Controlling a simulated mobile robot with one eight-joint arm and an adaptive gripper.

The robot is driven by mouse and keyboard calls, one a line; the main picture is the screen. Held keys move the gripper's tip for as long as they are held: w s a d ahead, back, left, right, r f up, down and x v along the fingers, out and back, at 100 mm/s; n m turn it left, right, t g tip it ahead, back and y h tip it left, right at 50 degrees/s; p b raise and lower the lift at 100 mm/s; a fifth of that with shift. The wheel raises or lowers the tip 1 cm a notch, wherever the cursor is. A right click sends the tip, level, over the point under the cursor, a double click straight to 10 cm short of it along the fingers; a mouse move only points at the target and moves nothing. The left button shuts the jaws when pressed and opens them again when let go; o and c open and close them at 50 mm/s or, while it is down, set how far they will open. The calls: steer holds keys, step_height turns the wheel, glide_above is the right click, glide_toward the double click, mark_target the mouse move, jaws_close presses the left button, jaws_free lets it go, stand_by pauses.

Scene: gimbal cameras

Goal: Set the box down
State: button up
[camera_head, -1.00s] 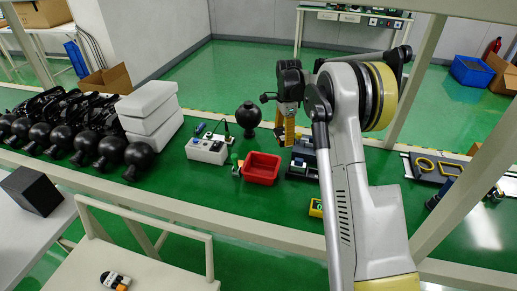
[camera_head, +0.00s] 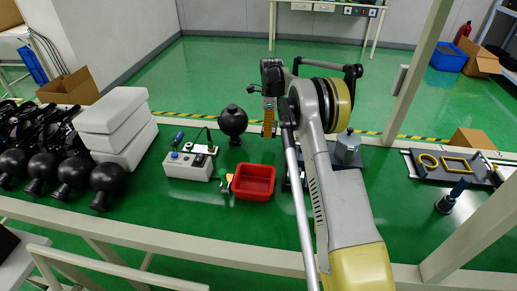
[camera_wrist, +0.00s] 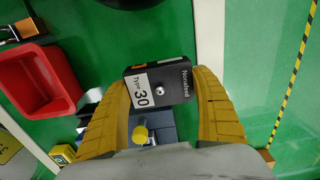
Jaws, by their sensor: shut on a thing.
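The box is a small black block with a white "Type 30" label (camera_wrist: 158,85), seen in the wrist view. My gripper (camera_wrist: 162,82) is shut on it, with one yellow finger against each side. In the head view, my gripper (camera_head: 268,122) hangs over the green table, behind the red bin, with its fingers pointing down. The box cannot be made out in the head view. In the wrist view, a grey-blue device with a yellow knob (camera_wrist: 140,133) lies below the box, partly hidden by my gripper.
A red bin (camera_head: 254,182) stands in front of my gripper. A black ball on a stand (camera_head: 233,121) and a white switch box (camera_head: 188,166) are to its left.

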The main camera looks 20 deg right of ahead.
mark_target(269, 146)
step_height(269, 146, down, 8)
steer(key=shift+r+b, duration=0.2)
steer(key=shift+b, duration=1.05)
steer(key=shift+f, duration=0.15)
steer(key=o, duration=1.4)
step_height(269, 146, up, 12)
steer(key=p, duration=0.4)
steer(key=shift+r, duration=0.2)
